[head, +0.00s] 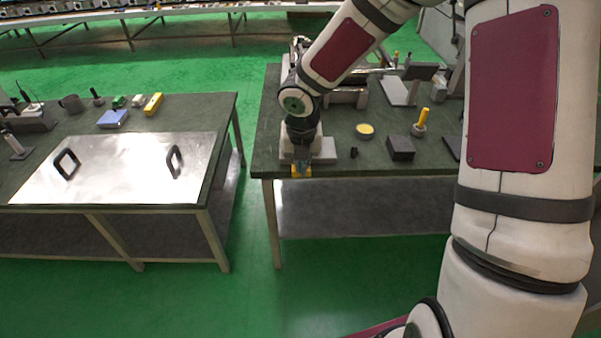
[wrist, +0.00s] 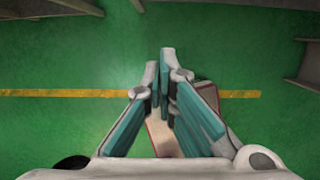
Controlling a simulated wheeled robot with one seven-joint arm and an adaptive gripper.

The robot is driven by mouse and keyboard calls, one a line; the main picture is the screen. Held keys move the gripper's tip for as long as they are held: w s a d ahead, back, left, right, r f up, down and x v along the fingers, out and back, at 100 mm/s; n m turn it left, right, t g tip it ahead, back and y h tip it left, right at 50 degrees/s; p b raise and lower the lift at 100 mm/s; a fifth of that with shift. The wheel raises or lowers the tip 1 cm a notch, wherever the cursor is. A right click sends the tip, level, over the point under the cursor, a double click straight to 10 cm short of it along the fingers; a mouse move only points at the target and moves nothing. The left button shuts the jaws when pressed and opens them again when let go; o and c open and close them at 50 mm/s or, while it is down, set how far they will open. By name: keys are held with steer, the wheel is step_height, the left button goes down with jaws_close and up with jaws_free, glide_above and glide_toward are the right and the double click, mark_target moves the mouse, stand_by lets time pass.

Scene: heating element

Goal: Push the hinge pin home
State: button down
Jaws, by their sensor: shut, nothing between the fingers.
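My gripper (head: 302,170) is at the front edge of the right-hand workbench, near its left corner, pointing down. In the wrist view my gripper (wrist: 165,75) has its fingertips together with nothing between them, and green floor shows beyond them. I cannot make out the hinge pin in either view. A light grey block (head: 324,152) shows behind and beside my gripper on the bench, partly hidden by my wrist. I cannot tell whether my fingers touch it.
The right bench (head: 375,162) also holds a yellow round tin (head: 365,130), a dark block (head: 400,148), a small black piece (head: 354,152) and a yellow-handled tool (head: 423,117). The left bench carries a metal plate (head: 120,168) with two black handles. Open floor (head: 245,250) lies between the benches.

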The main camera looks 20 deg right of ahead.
steer(key=w+d+f+b, duration=0.1)
steer(key=w+f, duration=0.5)
steer(key=f, duration=0.3)
steer(key=shift+d+f, duration=0.3)
steer(key=shift+d, duration=0.05)
steer(key=shift+w, duration=0.1)
steer(key=w, duration=0.1)
steer(key=w+d+b, duration=0.1)
steer(key=w, duration=0.1)
steer(key=shift+w+f, duration=0.1)
steer(key=shift+w, duration=0.15)
